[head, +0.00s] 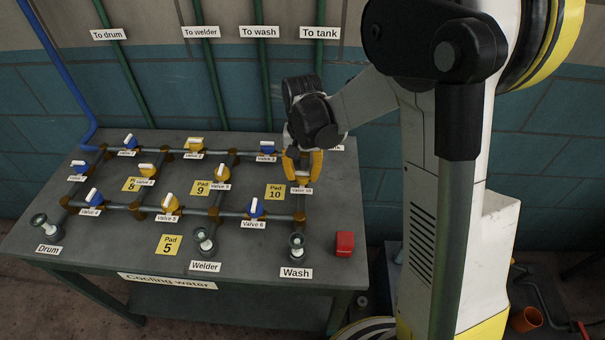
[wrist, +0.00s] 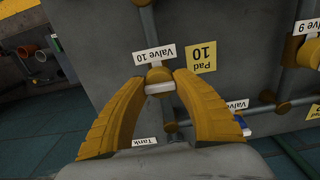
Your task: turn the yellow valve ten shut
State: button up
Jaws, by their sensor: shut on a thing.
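Valve 10 has a yellow body (wrist: 158,74) with a white handle (wrist: 160,88). It sits on a grey pipe on the right side of the table, above its Valve 10 label (head: 302,190) in the head view. My gripper (head: 302,166) reaches down over it from above. In the wrist view the two yellow fingers of my gripper (wrist: 161,84) are closed in on both sides of the white handle and hold it. The handle lies crosswise between the fingertips in that view. In the head view the fingers hide most of the valve.
Pad 10 (head: 275,192) lies left of the valve. Valve 6 (head: 256,207), blue, is lower left, and valve 3 (head: 267,147), blue, is upper left. The Wash outlet (head: 296,241) and a red block (head: 344,244) are nearer the front edge. Other blue and yellow valves stand further left.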

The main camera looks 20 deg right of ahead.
aim_at(302, 172)
dwell(0.3)
jog(key=o, duration=1.2)
jog(key=shift+o, duration=0.2)
notch_tip(302, 172, up, 12)
jog(key=s+r+n+t, duration=0.2)
jog(key=s+t, duration=0.1)
jog(key=s, duration=0.5)
jog(key=s+r+n+t, duration=0.1)
jog(key=s+t, duration=0.3)
jog(key=s, duration=0.5)
jog(key=shift+r+n, duration=0.35)
jog(key=shift+n, duration=0.45)
